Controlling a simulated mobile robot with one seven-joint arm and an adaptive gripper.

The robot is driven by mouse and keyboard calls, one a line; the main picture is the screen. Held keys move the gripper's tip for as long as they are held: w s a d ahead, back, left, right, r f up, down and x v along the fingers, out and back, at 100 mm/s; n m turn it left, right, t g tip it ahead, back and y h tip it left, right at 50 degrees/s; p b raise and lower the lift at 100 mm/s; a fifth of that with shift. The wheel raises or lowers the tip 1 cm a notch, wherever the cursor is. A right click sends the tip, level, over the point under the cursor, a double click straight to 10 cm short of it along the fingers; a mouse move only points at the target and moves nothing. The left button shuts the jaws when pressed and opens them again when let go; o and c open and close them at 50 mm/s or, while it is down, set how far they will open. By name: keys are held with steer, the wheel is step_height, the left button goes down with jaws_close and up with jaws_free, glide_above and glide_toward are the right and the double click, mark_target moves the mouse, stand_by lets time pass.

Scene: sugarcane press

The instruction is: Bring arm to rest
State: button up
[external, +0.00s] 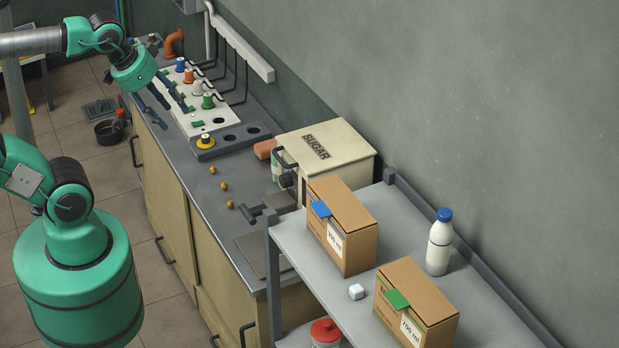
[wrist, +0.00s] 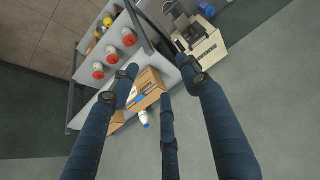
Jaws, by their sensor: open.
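My gripper (external: 174,115) is at the upper left of the external view, over the far end of the grey counter near the white panel with coloured knobs. Its dark fingers are spread and nothing is between them. The wrist view (wrist: 163,82) shows the long blue fingers apart, with a cardboard box, a bottle and the sugar press in the distance behind them. My arm is partly cut off by the left edge of the external view.
A dark pan (external: 108,132) is on the floor.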

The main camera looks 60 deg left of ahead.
step_height(320, 180, down, 17)
steer(key=b, duration=1.6)
steer(key=shift+b, duration=0.3)
